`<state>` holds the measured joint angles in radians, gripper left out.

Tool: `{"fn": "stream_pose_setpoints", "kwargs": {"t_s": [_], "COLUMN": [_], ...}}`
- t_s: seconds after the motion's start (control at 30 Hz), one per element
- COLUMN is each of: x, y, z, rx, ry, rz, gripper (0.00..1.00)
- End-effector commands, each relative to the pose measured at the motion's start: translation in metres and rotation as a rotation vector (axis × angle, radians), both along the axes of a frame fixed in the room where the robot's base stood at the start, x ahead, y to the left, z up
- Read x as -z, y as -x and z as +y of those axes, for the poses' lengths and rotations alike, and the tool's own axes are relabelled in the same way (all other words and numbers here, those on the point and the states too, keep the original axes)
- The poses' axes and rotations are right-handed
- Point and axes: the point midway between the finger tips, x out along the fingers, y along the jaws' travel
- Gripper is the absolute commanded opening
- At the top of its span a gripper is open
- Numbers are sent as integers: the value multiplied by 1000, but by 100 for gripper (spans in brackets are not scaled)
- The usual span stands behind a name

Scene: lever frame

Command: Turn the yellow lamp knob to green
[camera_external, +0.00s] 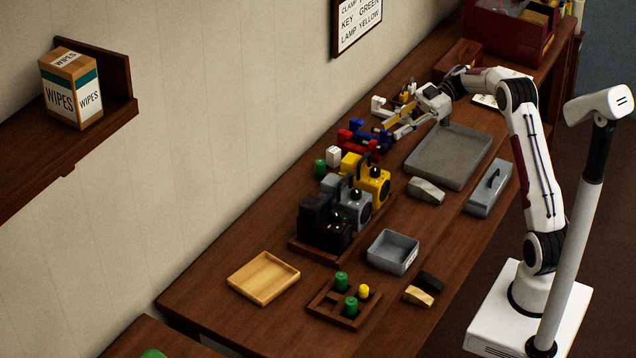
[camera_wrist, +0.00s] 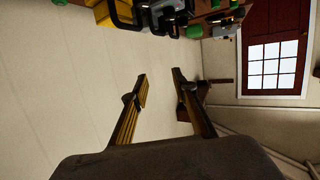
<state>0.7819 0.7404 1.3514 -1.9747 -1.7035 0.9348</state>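The yellow lamp (camera_external: 377,186) stands upright at the far end of a row of three boxy lamps, with a dark round part (camera_external: 374,171) on its front. I cannot tell where its knob is set. My gripper (camera_external: 391,129) is open and empty, above and behind the yellow lamp, near the red and blue parts (camera_external: 364,137). In the wrist view the two fingers (camera_wrist: 159,76) are apart with only wall between them. A yellow body (camera_wrist: 104,14), likely the lamp, shows at the top edge there, partly cut off.
A grey lamp (camera_external: 357,213) and a black lamp (camera_external: 318,226) stand beside the yellow one. A green cylinder (camera_external: 320,168) and a white block (camera_external: 333,155) stand behind it. A large grey tray (camera_external: 449,157) lies to the right.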

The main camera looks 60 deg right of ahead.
Motion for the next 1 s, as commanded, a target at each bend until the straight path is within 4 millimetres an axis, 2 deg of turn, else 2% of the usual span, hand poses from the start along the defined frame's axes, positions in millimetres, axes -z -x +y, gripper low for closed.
{"fn": "stream_pose_setpoints", "kwargs": {"t_s": [0.27,0.57,0.77,1.0], "x": [-9,-1,16,52], "y": [-2,0,5,20], "z": [21,34,38,38], "rx": [136,310,437,597], "ry": [-52,-84,-86,-63], "rz": [-25,-24,1,64], "gripper": [28,28,28,28]}}
